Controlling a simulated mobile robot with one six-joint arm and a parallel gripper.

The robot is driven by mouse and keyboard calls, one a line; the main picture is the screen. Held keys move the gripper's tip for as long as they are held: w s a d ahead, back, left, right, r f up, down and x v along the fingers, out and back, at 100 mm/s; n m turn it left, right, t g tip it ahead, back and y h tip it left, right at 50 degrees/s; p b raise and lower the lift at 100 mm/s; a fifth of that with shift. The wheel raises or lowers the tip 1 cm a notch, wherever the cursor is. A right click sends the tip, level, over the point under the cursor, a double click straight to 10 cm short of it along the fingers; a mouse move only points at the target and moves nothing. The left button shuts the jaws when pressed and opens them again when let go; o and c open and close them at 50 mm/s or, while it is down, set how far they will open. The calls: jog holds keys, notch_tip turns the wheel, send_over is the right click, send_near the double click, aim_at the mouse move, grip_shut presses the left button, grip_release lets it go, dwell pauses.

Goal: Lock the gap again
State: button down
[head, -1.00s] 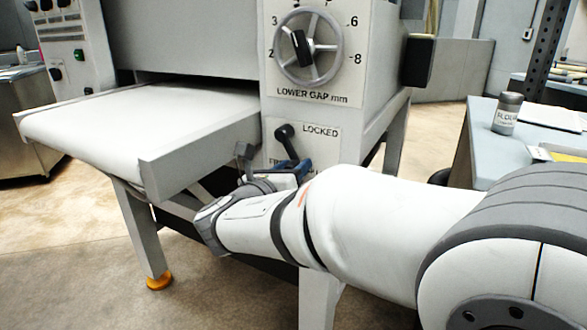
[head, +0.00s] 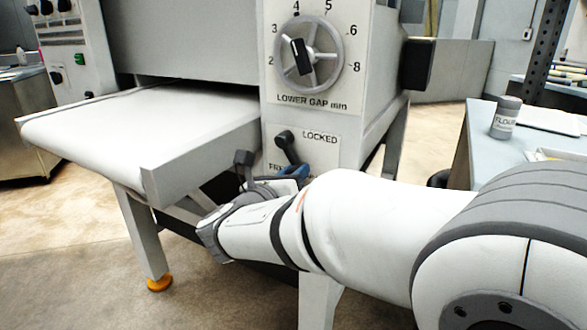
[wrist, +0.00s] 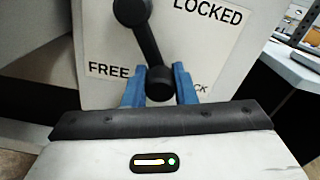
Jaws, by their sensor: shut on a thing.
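The black lock lever (head: 287,148) is on the front panel of the roller sheeter, below the gap dial. It hangs from its pivot down and slightly right. In the wrist view the lever (wrist: 147,40) ends in a round knob, right of the FREE label (wrist: 108,69) and below the LOCKED label (wrist: 208,12). My gripper (wrist: 159,80) has its blue fingers on either side of the knob and is shut on it. In the head view my gripper (head: 293,173) is partly hidden by my own wrist.
The gap handwheel (head: 307,55) with its numbered scale sits above the lever. The white conveyor belt (head: 140,125) juts out at left, close to my wrist. A side table (head: 480,155) with a flour tin (head: 505,118) stands at right.

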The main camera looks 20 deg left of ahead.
jog(key=r+n+p, duration=0.1)
jog(key=p, duration=0.2)
jog(key=d+r+n+p, duration=0.1)
jog(key=p, duration=0.3)
jog(key=shift+s+d+r+n, duration=0.1)
jog(key=shift+s+d+n, duration=0.05)
jog(key=shift+n, duration=0.25)
jog(key=n+p, duration=0.1)
jog(key=p, duration=0.1)
jog(key=r+n+p, duration=0.1)
jog(key=p, duration=0.2)
jog(key=d+n+p, duration=0.1)
jog(key=p, duration=0.1)
jog(key=shift+s+r+p, duration=0.15)
jog(key=shift+r+p, duration=0.15)
jog(key=shift+p, duration=0.1)
jog(key=n+p, duration=0.1)
jog(key=p, duration=0.1)
jog(key=r+n+p, duration=0.1)
jog(key=p, duration=0.2)
jog(key=n+p, duration=0.1)
jog(key=p, duration=0.2)
jog(key=shift+d+r+n, duration=0.3)
jog(key=shift+n, duration=0.1)
jog(key=n+p, duration=0.1)
jog(key=p, duration=0.1)
jog(key=shift+r+n+p, duration=0.2)
jog(key=shift+n+p, duration=0.1)
jog(key=c, duration=1.2)
grip_release()
